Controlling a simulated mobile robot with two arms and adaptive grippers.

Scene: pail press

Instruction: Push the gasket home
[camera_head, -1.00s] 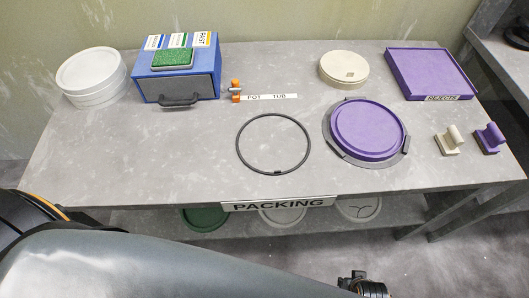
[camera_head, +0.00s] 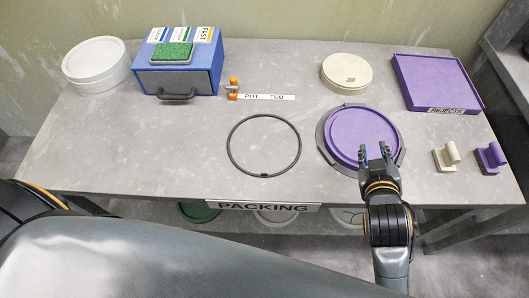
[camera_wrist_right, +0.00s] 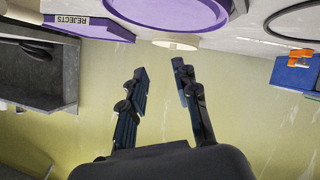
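A thin black ring, which I take for the gasket (camera_head: 299,147), lies flat on the grey table, left of a round purple lid (camera_head: 352,132). A small dark tab shows on its near edge. The lid sits in a dark grey holder (camera_head: 324,140). My right gripper (camera_head: 375,152) is over the near right part of the lid in the head view, its fingers apart with nothing between them. I cannot tell whether it touches the lid. In the right wrist view the gripper (camera_wrist_right: 158,75) is also open and empty, with part of the black ring (camera_wrist_right: 271,32) at the upper right. My left gripper is out of view.
A cream round tub (camera_head: 346,74) and a purple REJECTS tray (camera_head: 440,80) stand behind. Two stampers, cream (camera_head: 445,158) and purple (camera_head: 491,158), stand right. A blue box (camera_head: 180,78), white tub (camera_head: 96,66) and orange clip (camera_head: 233,82) stand left. The front left table is clear.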

